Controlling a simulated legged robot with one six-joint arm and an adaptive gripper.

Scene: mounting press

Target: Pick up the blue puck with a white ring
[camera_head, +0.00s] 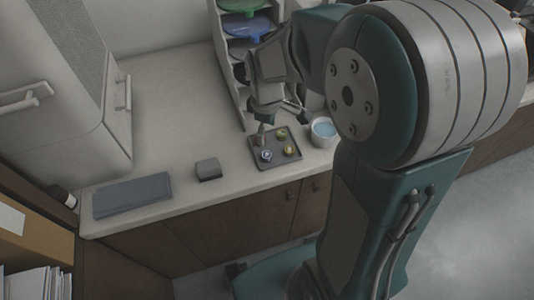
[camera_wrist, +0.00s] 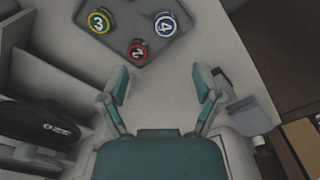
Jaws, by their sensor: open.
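The blue puck with a white ring (camera_wrist: 166,25) lies on the dark grey tray (camera_wrist: 128,10), right of a yellow-ringed puck (camera_wrist: 100,21) and above a red-ringed puck (camera_wrist: 138,51) in the wrist view. A number, seemingly 4, is on its top. In the head view the blue puck (camera_head: 266,156) is at the tray's near left. My gripper (camera_wrist: 162,83) is open and empty, its fingers apart and short of the pucks in the wrist view. In the head view my gripper (camera_head: 283,117) hangs over the counter by the tray's far edge.
A white bowl (camera_head: 323,131) stands right of the tray (camera_head: 283,159). A shelf rack with coloured discs (camera_head: 243,27) rises behind. A small grey block (camera_head: 208,168) and a dark flat pad (camera_head: 132,195) lie left. The counter between the rack and white cabinet is clear.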

